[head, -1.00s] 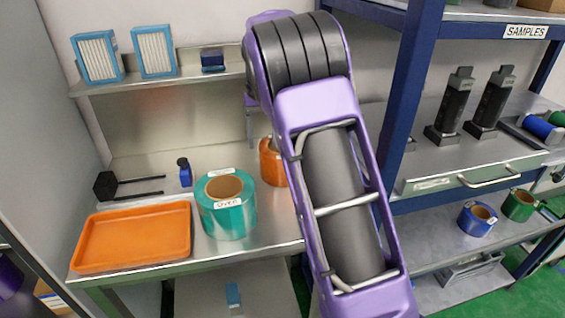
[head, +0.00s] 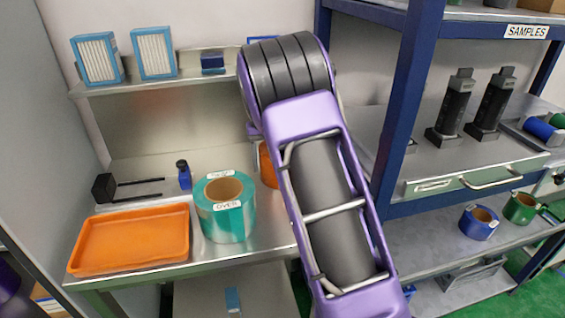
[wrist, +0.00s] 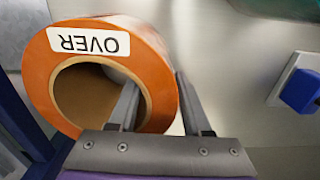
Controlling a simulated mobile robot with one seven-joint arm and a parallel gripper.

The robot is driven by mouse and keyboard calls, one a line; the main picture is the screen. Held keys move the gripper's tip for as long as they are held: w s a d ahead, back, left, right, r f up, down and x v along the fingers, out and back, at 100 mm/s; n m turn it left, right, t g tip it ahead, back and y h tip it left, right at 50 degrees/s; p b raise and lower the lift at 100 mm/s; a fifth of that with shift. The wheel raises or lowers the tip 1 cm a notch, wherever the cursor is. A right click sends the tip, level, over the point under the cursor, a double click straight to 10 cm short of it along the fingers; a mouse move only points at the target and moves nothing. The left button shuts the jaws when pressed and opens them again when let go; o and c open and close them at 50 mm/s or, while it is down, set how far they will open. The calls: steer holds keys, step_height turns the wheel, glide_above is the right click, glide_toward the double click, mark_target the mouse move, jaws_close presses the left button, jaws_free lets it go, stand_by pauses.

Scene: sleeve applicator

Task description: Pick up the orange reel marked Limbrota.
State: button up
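The orange reel (head: 268,167) stands on the metal bench, mostly hidden behind my arm in the head view. In the wrist view the orange reel (wrist: 50,85) fills the upper left, its brown cardboard core open toward the camera. A white label on it reads OVER; the name Limbrota is not visible. My gripper (wrist: 156,95) straddles the reel's near wall, one finger in the core's hole and the other just outside the rim. The fingers are apart, with a small gap visible on the core side. My gripper is hidden in the head view.
A teal reel (head: 226,222), also labelled OVER, stands left of the orange one. An orange tray (head: 130,240), a small blue bottle (head: 184,176) and a black-headed tool (head: 104,187) are further left. A blue rack post (head: 408,110) rises on the right.

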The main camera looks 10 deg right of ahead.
jaws_close()
steer(key=shift+r, duration=0.1)
stand_by(1.1)
